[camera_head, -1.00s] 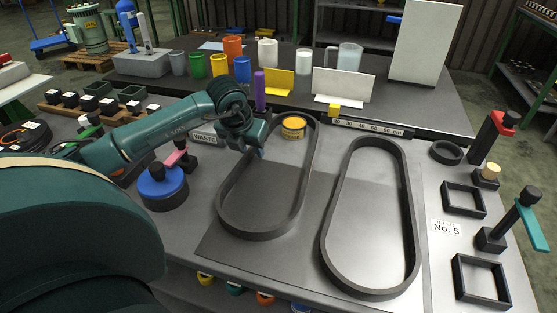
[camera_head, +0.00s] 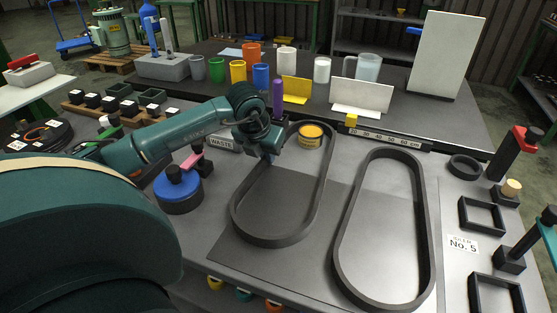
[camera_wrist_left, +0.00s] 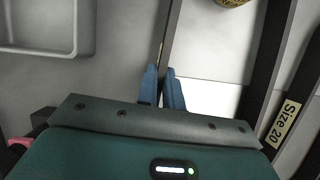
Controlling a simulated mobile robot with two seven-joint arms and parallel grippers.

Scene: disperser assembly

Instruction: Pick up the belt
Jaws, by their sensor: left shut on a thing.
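Two black oval belts lie on the worktable, a left belt (camera_head: 279,241) and a right belt (camera_head: 433,235). My left gripper (camera_head: 270,158) is at the upper left side of the left belt. In the left wrist view its two blue fingers (camera_wrist_left: 163,75) are closed on the thin wall of this belt (camera_wrist_left: 170,42). The rest of the belt appears to lie flat on the surface. Whether it is raised at all cannot be told. The gripped spot is partly hidden by the gripper in the head view. My right gripper is not seen.
A yellow can (camera_head: 311,135) stands within the far end of the left belt. A blue round container (camera_head: 178,195) is left of it. A ruler strip (camera_head: 385,139), cups and white panels line the back. Black square frames (camera_head: 482,214) stand at the right.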

